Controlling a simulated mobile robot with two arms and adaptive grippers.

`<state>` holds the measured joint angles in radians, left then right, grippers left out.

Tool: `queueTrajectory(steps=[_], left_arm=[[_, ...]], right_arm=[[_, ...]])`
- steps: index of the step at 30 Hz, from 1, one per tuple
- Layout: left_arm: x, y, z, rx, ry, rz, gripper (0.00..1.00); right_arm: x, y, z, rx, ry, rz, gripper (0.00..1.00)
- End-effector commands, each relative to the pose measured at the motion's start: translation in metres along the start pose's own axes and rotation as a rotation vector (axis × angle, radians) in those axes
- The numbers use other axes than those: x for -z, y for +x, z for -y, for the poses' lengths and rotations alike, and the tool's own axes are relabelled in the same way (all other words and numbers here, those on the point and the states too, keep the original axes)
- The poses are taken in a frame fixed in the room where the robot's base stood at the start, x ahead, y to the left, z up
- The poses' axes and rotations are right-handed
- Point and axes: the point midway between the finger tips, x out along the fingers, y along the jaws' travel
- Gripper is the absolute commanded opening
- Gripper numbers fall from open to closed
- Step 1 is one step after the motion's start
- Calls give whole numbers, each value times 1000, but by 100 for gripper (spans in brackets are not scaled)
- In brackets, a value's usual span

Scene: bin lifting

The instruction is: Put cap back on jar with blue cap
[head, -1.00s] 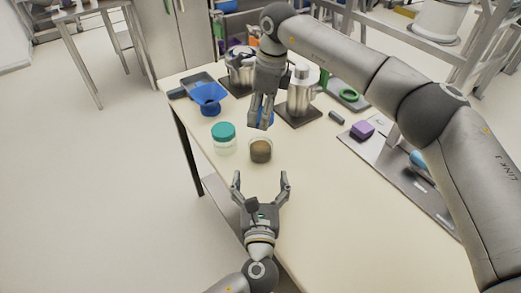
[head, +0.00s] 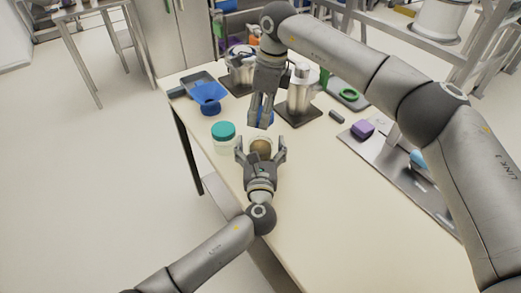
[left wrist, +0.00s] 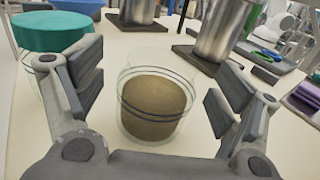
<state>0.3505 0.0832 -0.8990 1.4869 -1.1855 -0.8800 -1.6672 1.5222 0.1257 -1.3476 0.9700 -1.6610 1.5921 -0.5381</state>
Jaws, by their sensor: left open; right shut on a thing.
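The open jar (head: 261,147) is clear with brown contents and stands upright, uncapped, on the table. It also shows in the left wrist view (left wrist: 152,108). My left gripper (head: 261,146) is open, with its fingers on either side of the jar; the left wrist view shows gaps between the pads and the glass. My right gripper (head: 260,121) points down beyond the jar, shut on the blue cap (head: 269,118), which is mostly hidden by the fingers.
A jar with a teal cap (head: 223,132) stands close to the left of the open jar. A blue funnel-like piece (head: 208,96) and a metal canister (head: 301,92) on a dark base are farther back. A purple block (head: 362,129) lies right. The front table is clear.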

Motion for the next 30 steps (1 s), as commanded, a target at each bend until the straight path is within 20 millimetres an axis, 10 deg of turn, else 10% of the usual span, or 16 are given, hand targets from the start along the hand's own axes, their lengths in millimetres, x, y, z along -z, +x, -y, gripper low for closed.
queueTrajectory(steps=[8, 24, 30], left_arm=[[0, 1, 0, 0, -1, 0, 88], [0, 0, 0, 0, 0, 0, 20], [0, 0, 0, 0, 0, 0, 19]], right_arm=[[0, 0, 0, 0, 0, 0, 45], [0, 0, 0, 0, 0, 0, 45], [2, 11, 0, -2, 0, -1, 45]])
